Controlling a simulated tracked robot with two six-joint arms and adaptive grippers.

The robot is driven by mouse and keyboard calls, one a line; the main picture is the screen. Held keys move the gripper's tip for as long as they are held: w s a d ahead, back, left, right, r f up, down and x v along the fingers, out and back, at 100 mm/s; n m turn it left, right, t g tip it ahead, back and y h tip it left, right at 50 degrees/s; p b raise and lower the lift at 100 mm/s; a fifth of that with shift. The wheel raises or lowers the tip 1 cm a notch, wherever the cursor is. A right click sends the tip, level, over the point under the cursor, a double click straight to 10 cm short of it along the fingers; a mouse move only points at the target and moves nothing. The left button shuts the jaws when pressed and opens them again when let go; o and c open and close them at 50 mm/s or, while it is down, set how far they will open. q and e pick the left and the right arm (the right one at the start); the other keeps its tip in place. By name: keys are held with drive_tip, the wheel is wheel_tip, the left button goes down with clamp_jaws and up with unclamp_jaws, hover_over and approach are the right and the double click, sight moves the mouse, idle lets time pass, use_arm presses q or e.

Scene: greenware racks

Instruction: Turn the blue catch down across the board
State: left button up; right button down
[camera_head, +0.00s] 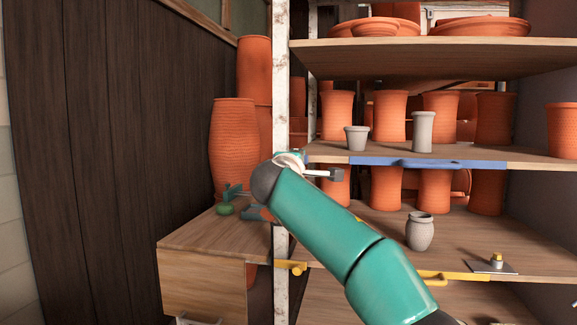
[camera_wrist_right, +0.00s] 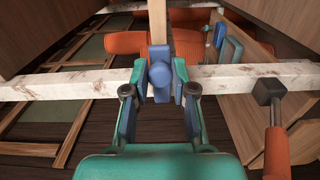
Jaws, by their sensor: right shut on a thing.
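The blue catch (camera_wrist_right: 160,76) is in the middle of the right wrist view, a round knob with a short bar, on the whitish rack post (camera_wrist_right: 70,84). My right gripper (camera_wrist_right: 159,102) is shut on it, with one blue-padded finger on each side. In the head view my right gripper (camera_head: 290,160) is at the post by the left end of the middle shelf, and it hides the catch. The board (camera_head: 336,157) with a blue front strip (camera_head: 420,163) lies on that level. The catch's exact angle to the board is hard to tell. My left gripper is not in view.
Grey vessels, a cup (camera_head: 356,138), a tall one (camera_head: 423,132) and a jar (camera_head: 420,232), stand near the shelf fronts. Orange pots crowd behind. A yellow catch (camera_head: 297,268) sits lower on the post. A side table (camera_head: 205,240) stands left, with small green items.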

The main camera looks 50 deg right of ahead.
drive_tip(key=shift+s+d, duration=0.15)
drive_tip(key=c, duration=1)
unclamp_jaws()
drive_tip(key=shift+d+f, duration=0.1)
drive_tip(key=shift+f, duration=0.05)
drive_tip(key=shift+o, duration=0.2)
drive_tip(key=v, duration=1.2)
drive_tip(key=shift+w+a+f, duration=0.1)
drive_tip(key=shift+w+a, duration=0.1)
drive_tip(key=shift+w, duration=0.1)
